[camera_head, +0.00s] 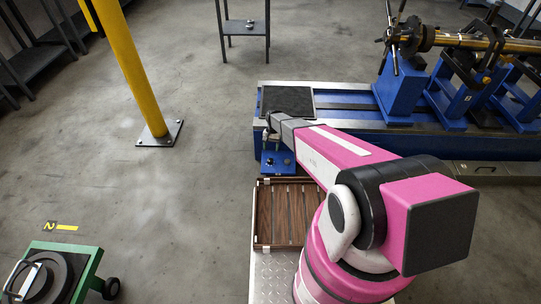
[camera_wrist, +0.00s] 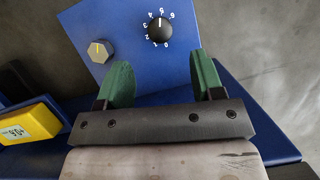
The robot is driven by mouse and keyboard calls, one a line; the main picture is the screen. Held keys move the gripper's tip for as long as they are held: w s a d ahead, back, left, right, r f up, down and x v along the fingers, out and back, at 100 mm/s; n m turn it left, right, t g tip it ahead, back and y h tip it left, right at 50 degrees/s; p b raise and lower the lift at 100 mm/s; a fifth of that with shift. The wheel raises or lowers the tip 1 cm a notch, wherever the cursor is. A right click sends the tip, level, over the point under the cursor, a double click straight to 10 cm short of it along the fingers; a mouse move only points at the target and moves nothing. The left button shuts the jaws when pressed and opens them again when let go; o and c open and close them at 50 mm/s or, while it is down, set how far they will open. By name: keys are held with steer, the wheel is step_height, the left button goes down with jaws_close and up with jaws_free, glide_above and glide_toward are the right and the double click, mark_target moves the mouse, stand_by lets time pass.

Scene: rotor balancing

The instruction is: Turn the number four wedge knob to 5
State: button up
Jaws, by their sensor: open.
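No knob is clearly labelled four. My gripper (camera_wrist: 162,78) is open and empty, its green fingers apart over the panel, below the black knob in the picture and not touching it. In the head view the panel (camera_head: 278,163) shows below my gripper's end.
A yellow device with a small display (camera_wrist: 25,128) is at the left in the wrist view. In the head view, a slotted wooden tray (camera_head: 258,216) lies in front of the panel. The blue machine bed (camera_head: 440,140) with a shaft on stands extends right. A yellow post (camera_head: 130,65) stands left.

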steer(key=shift+v, duration=1.6)
steer(key=shift+r, duration=0.1)
